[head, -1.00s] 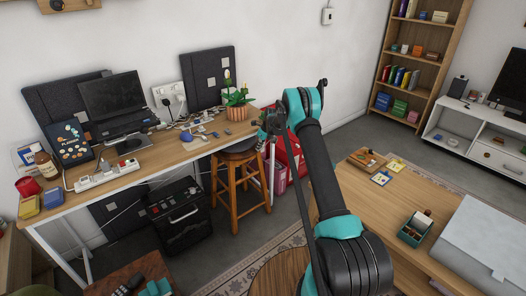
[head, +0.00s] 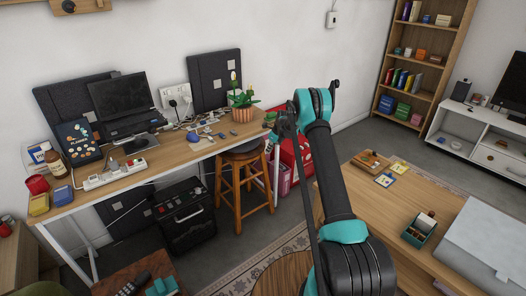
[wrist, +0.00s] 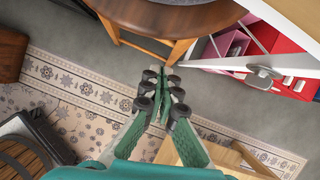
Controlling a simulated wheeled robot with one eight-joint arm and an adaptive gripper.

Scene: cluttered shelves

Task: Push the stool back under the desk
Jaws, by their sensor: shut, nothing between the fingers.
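The wooden stool (head: 238,190) with a dark round seat stands at the right end of the desk (head: 187,152) in the head view. Part of its seat is under the desktop edge. In the wrist view the stool (wrist: 165,18) fills the top, its dark seat and wooden frame cut off by the picture edge. My gripper (wrist: 161,95) is shut and empty, just below the stool's frame in that view, with floor beneath it. In the head view my gripper (head: 273,122) is small and dark beside the stool's right side; whether it touches the stool cannot be told.
A red case (head: 296,158) stands right of the stool. A black box (head: 186,217) is under the desk, left of the stool. A wooden table (head: 372,225) with small items is at the right. A patterned rug (wrist: 85,100) covers some floor; grey floor lies between.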

